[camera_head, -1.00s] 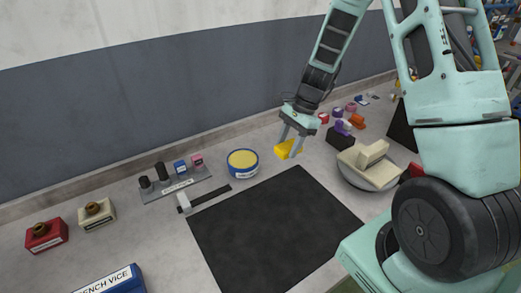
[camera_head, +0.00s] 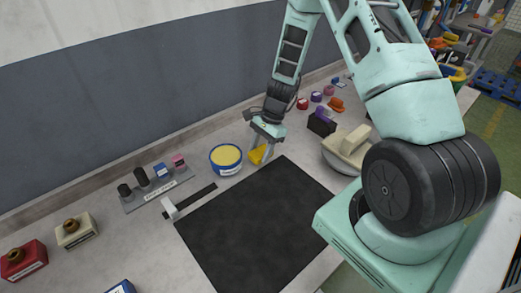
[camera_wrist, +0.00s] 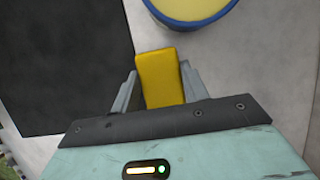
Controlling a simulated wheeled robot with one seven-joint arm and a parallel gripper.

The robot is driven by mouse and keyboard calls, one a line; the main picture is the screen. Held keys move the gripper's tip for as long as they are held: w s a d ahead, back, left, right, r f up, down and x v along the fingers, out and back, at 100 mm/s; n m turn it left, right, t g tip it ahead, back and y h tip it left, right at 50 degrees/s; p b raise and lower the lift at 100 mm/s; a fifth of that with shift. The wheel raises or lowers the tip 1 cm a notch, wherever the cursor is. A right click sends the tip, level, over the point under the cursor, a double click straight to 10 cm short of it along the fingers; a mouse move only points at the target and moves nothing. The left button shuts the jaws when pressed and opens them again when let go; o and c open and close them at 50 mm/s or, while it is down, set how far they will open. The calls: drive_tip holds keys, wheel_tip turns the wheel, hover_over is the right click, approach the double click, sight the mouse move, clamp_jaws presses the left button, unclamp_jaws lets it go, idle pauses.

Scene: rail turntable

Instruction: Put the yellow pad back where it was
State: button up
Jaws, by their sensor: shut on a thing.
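The yellow pad (camera_head: 257,155) is a small yellow block held between the fingers of my gripper (camera_head: 261,152). In the wrist view the yellow pad (camera_wrist: 160,78) sits between the two grey fingers of my gripper (camera_wrist: 159,85), its far end sticking out past them. The pad is just right of a round blue tin with a yellow top (camera_head: 226,160), near the back edge of the black mat (camera_head: 262,225). The tin also shows at the top of the wrist view (camera_wrist: 190,10). I cannot tell whether the pad touches the bench.
A grey rack (camera_head: 160,193) with small blocks and dark cylinders stands left of the tin. A hammer-like tool (camera_head: 190,200) lies by the mat. A round dish (camera_head: 343,163) with cream blocks and a dark box (camera_head: 321,124) stand to the right. The mat is clear.

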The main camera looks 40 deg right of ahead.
drive_tip(key=shift+f, duration=0.5)
drive_tip(key=shift+f, duration=0.2)
drive_tip(key=o, duration=0.9)
drive_tip(key=shift+s, duration=0.15)
drive_tip(key=shift+r, duration=0.15)
